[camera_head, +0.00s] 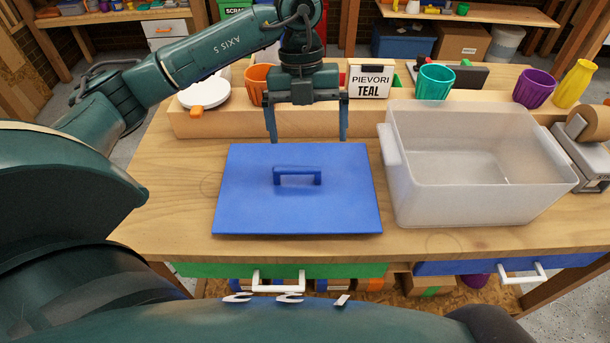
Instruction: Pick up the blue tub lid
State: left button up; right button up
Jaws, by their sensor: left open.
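The blue tub lid (250,195) is a flat rectangular panel with a raised handle (298,173) at its middle. It lies on the wooden workbench, left of the clear plastic tub (490,205). My left gripper (307,138) points down with its two blue-grey fingers spread and nothing between them. In the picture it is just behind the lid's far edge, above and beyond the handle; its exact height is hard to tell. My right gripper is not in view.
A raised wooden shelf (225,122) runs behind the lid, with an orange cup (257,80), a sign reading PIEVORI TEAL (369,82), a teal cup (434,82) and a purple cup (534,88). Bare bench (165,190) lies left of the lid. Drawers sit below the front edge.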

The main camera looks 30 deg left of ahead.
aim_at(297, 168)
pick_arm(q)
jog(key=shift+n+y, duration=0.4)
jog(key=shift+y, duration=0.1)
jog(key=f, duration=0.2)
jog(key=a+f, duration=0.1)
jog(key=f, duration=0.1)
jog(key=a+f, duration=0.1)
jog(key=f, duration=0.1)
jog(key=shift+s+f, duration=0.2)
jog(key=shift+s+f+p, duration=0.15)
jog(key=shift+f+p, duration=0.3)
jog(key=shift+f, duration=2.35)
jog(key=c, duration=0.8)
